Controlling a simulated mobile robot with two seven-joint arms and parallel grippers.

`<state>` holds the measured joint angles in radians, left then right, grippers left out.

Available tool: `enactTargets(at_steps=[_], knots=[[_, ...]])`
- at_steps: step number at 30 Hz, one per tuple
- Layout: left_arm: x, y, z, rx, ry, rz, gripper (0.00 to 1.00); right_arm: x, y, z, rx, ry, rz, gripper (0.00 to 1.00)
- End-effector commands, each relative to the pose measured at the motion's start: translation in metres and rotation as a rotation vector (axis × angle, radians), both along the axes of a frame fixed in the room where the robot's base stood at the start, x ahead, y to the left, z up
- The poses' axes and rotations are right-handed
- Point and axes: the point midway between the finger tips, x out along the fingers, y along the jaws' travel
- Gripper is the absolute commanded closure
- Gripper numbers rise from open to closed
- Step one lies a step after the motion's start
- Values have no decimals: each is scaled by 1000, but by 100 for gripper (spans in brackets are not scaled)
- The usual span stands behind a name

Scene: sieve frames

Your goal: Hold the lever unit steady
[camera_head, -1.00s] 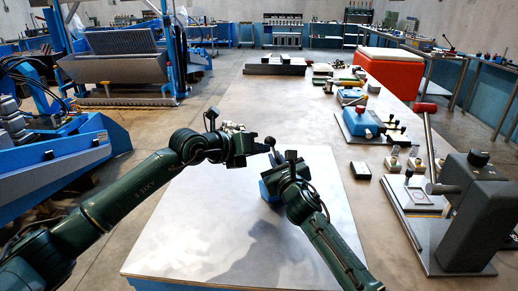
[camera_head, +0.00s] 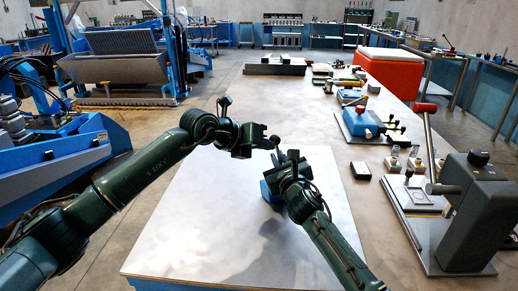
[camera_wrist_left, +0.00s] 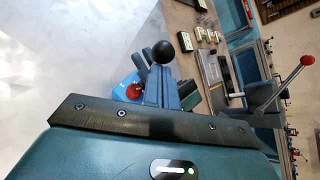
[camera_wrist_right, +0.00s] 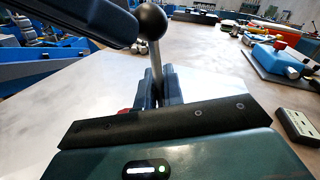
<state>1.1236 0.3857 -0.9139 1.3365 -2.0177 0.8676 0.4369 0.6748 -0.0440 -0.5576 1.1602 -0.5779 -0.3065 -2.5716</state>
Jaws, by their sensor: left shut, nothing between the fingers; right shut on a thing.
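The lever unit has a small blue body (camera_head: 268,190), mostly hidden behind my right gripper (camera_head: 287,158) on the pale tabletop. Its black ball knob (camera_wrist_right: 150,21) stands on a thin metal rod that runs down to the right gripper's fingers (camera_wrist_right: 160,88) in the right wrist view. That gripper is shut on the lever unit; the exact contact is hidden. My left gripper (camera_head: 266,142) is shut and empty, with its tips close to the knob. In the left wrist view the knob (camera_wrist_left: 164,52) shows just past the closed fingers (camera_wrist_left: 162,88), and a red part (camera_wrist_left: 133,91) shows on the blue body.
The pale tabletop (camera_head: 200,215) is clear around the unit. To the right stand a small dark block (camera_head: 360,170), a grey press with a long red-tipped lever (camera_head: 480,205), and a blue fixture (camera_head: 360,122). A red box (camera_head: 390,70) is farther back.

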Motion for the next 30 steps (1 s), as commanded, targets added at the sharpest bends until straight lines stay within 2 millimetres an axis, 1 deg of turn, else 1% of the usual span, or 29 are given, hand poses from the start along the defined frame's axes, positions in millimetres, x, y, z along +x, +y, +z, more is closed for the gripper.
enactTargets(at_steps=[1, 11, 18, 26, 30], knots=[[4, -4, 8, 10, -8, -4, 100, -6, 14, 3, -3, -14, 29, 100], [18, -29, 17, 197, 87, -68, 100, -6, 14, 2, -3, -12, 30, 100], [27, -48, 19, 205, 96, -72, 100, -7, 13, 0, -5, -11, 28, 100], [27, -50, 18, 205, 96, -74, 100, -7, 13, 0, -5, -11, 28, 100], [27, -50, 20, 204, 95, -74, 100, -7, 13, 0, -6, -11, 28, 100]])
